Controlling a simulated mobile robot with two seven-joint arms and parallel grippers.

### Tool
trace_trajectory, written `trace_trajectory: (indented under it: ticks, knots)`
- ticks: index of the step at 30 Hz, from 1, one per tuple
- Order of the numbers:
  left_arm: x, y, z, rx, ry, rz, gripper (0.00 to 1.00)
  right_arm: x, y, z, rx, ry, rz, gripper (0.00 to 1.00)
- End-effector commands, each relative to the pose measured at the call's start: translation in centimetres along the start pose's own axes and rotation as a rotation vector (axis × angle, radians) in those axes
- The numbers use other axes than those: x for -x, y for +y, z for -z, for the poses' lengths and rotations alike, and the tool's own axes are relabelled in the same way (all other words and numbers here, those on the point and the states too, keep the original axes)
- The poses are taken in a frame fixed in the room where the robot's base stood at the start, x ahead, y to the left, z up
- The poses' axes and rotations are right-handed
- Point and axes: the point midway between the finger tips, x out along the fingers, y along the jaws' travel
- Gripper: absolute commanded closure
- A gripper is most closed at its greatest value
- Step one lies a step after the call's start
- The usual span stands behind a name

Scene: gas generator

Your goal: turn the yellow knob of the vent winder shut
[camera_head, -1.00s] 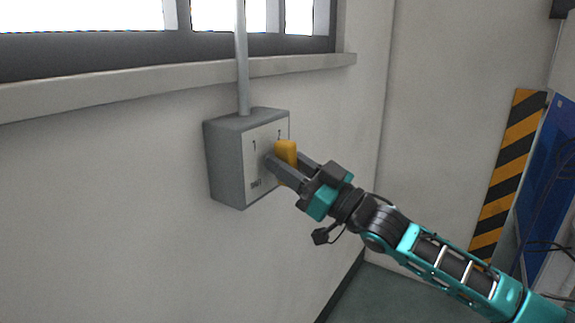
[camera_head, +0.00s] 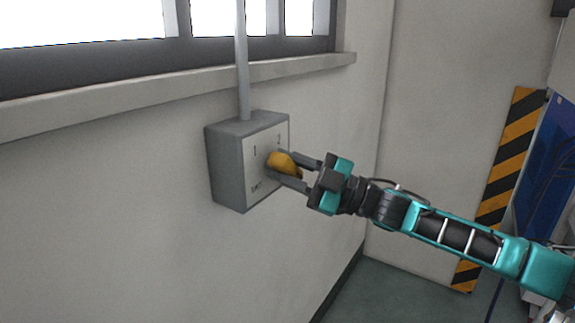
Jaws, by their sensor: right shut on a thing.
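The vent winder is a grey box (camera_head: 226,168) on the wall below the window, with a light front plate marked 1 and 2. Its yellow knob (camera_head: 283,164) sits on the front plate and is now tilted, its upper end leaning left. My right gripper (camera_head: 287,170) comes in from the right and is shut on the yellow knob, one finger above it and one below. The fingers hide part of the knob and of the plate's lower marking. My left gripper is not in view.
A grey pipe (camera_head: 242,70) rises from the box past the window sill (camera_head: 150,85). A yellow-black striped panel edge (camera_head: 508,150) and a blue panel (camera_head: 548,165) stand at the right. The wall around the box is clear.

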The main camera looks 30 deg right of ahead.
Motion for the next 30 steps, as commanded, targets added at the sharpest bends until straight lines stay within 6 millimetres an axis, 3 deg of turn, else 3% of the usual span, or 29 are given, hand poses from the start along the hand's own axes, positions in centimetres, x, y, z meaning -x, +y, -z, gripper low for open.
trace_trajectory:
  ticks: [15, 16, 22, 30]
  knots:
    - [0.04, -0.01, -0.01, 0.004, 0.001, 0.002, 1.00, -0.01, 0.00, 0.03, 0.021, 0.001, 0.007, 0.98]
    - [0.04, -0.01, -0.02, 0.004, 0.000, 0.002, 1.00, -0.01, 0.00, 0.03, 0.021, 0.001, 0.007, 0.65]
    - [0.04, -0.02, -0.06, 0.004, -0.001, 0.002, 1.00, -0.01, 0.01, 0.03, 0.018, 0.001, 0.006, 0.47]
    - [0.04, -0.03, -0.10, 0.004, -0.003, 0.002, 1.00, 0.08, 0.00, 0.00, 0.016, 0.000, 0.006, 0.47]
